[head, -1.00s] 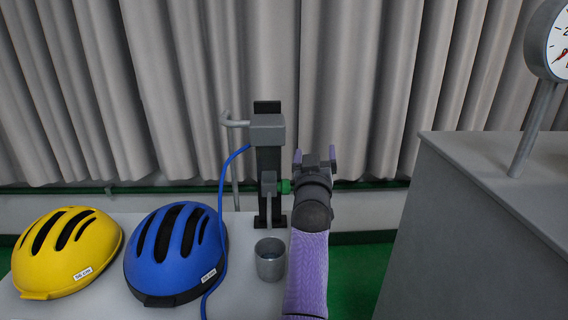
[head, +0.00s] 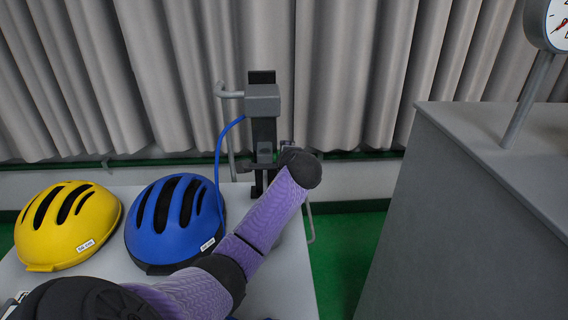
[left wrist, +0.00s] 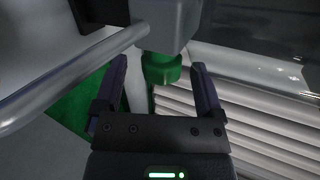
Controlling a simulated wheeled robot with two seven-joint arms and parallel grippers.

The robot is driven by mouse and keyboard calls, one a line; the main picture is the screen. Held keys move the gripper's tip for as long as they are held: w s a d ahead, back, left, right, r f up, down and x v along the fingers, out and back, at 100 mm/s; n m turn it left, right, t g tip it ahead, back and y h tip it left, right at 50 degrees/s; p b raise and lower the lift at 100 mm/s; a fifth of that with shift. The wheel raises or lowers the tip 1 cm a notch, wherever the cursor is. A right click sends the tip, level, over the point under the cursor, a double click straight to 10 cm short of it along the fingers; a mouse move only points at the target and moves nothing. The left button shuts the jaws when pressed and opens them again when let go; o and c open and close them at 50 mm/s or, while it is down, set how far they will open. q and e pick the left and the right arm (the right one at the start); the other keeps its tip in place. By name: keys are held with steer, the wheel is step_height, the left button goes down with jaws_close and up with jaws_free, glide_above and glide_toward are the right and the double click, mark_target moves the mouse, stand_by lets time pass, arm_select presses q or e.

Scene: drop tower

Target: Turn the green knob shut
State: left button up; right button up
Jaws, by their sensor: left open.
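The green knob (left wrist: 161,68) shows in the left wrist view on the underside of a grey block (left wrist: 165,22). It lies between the fingertips of my left gripper (left wrist: 159,72), which is open with a gap on each side of the knob. In the head view the knob is hidden behind my left arm. There my arm reaches up from the lower left to the dark stand with the grey block on top (head: 262,101). My right gripper is in neither view.
A blue helmet (head: 170,240) and a yellow helmet (head: 50,235) lie on the grey table left of my arm. A blue hose (head: 218,160) runs down from the stand. A grey cabinet (head: 450,210) with a dial gauge (head: 560,22) stands at the right.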

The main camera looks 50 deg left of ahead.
arm_select(q)
steer(key=shift+w+a+f, duration=0.1)
steer(key=shift+w+a, duration=0.05)
steer(key=shift+a, duration=0.15)
